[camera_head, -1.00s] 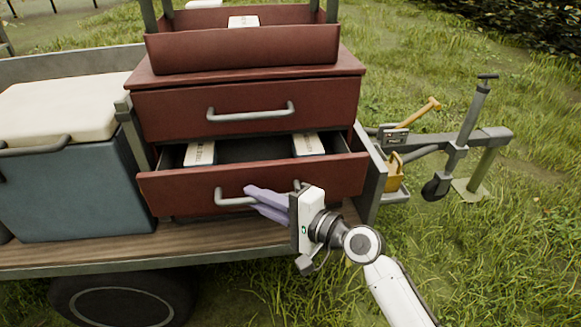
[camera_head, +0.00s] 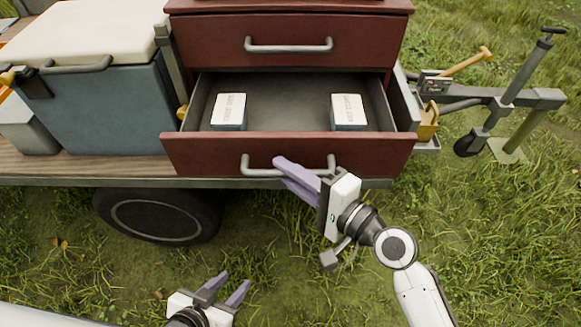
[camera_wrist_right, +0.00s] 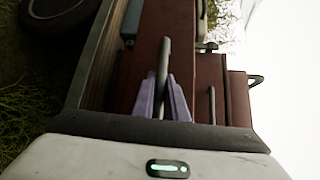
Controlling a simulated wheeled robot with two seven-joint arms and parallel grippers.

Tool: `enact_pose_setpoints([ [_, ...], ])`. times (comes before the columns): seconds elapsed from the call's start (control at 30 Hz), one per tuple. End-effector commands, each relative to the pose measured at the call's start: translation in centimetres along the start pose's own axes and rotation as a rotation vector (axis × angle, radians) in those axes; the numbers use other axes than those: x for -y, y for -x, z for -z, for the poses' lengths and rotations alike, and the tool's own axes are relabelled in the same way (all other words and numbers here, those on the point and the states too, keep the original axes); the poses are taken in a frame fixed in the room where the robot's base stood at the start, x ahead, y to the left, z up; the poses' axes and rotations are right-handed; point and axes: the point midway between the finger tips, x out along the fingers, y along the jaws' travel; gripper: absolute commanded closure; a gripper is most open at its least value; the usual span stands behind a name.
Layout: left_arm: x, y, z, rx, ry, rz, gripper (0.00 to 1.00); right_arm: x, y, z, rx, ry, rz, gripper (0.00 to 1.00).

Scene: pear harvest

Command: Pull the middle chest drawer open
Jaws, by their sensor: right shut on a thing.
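The red chest drawer (camera_head: 185,158) below a shut drawer is pulled well out, and its grey inside shows. Its grey bar handle (camera_head: 255,172) is on the front. In the right wrist view the handle (camera_wrist_right: 163,62) runs between the two purple fingers (camera_wrist_right: 162,95). My left gripper (camera_head: 234,280) is open and empty, low in the head view, in front of the trailer and apart from the chest.
Two white-topped boxes (camera_head: 229,112) (camera_head: 349,112) lie in the drawer. The shut drawer (camera_head: 290,45) above has its own handle. A blue cooler (camera_head: 110,105) stands left on the trailer bed. A trailer hitch (camera_head: 520,97) is at right. Grass lies open in front.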

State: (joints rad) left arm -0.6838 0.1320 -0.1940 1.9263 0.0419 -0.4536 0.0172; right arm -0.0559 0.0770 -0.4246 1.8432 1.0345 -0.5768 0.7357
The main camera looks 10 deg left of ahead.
Motion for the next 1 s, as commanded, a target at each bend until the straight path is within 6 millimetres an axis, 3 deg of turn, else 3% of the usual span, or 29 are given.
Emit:
enact_pose_setpoints([
  [0.07,0.0,0.0,0.0,0.001,-0.001,0.000,0.61,0.0,0.0,0.0,0.000,0.001,-0.001,1.00],
  [0.1,0.0,0.0,0.0,0.001,-0.001,-0.001,0.61,0.0,0.0,0.0,0.000,0.001,-0.001,0.83],
  [0.2,-0.1,0.0,0.1,0.000,-0.002,-0.002,0.61,0.0,0.0,0.0,0.000,0.000,-0.001,0.70],
  [0.57,-0.3,0.2,0.3,-0.006,-0.002,-0.006,0.61,-0.1,0.7,0.1,-0.001,0.000,-0.002,0.70],
  [1.0,-0.3,-0.3,-0.3,0.000,-0.004,-0.006,0.61,-0.3,8.5,0.1,0.000,0.001,-0.004,0.70],
])
